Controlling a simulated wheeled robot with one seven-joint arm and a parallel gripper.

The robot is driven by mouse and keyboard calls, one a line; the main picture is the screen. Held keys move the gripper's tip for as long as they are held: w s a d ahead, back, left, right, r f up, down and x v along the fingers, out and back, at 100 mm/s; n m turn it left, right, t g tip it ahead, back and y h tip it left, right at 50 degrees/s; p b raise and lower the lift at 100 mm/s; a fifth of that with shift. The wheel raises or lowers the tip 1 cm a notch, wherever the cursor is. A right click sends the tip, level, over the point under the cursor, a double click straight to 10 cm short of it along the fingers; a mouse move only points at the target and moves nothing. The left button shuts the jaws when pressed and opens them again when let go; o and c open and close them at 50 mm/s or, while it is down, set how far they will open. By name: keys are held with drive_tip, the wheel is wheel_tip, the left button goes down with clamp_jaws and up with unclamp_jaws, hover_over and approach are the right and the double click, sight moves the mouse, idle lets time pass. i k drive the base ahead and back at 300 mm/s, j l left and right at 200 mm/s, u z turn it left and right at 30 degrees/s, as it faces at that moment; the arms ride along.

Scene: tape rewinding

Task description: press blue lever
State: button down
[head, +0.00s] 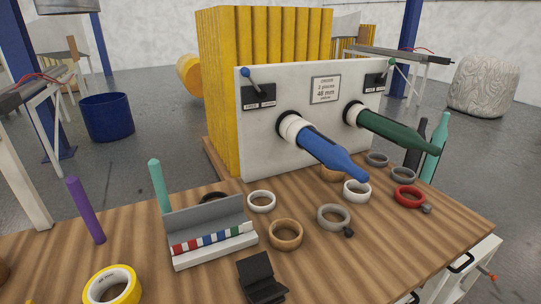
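The blue lever (246,74) is a small stick with a blue ball tip. It sits on a black switch plate (259,97) at the upper left of the white machine panel (262,140). It leans up and to the left. A similar lever with a green tip (391,63) is on a second black plate at the panel's upper right. A blue bottle-shaped spindle (325,150) and a dark green one (395,130) stick out of the panel towards the camera. My gripper is not in view. Nothing touches the blue lever.
The wooden table (330,265) holds several tape rolls, a grey holder with coloured strips (215,238), a black stand (262,278), a purple post (85,210) and a teal post (159,185). Two bottles (437,145) stand at the right. A blue bin (107,118) is on the floor.

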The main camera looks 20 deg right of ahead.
sight(245, 72)
drive_tip(key=i+l, duration=0.2)
drive_tip(key=l, duration=0.2)
drive_tip(key=i+l, duration=0.2)
drive_tip(key=l, duration=0.2)
drive_tip(key=i+l, duration=0.2)
drive_tip(key=l, duration=0.2)
drive_tip(key=u, duration=1.7)
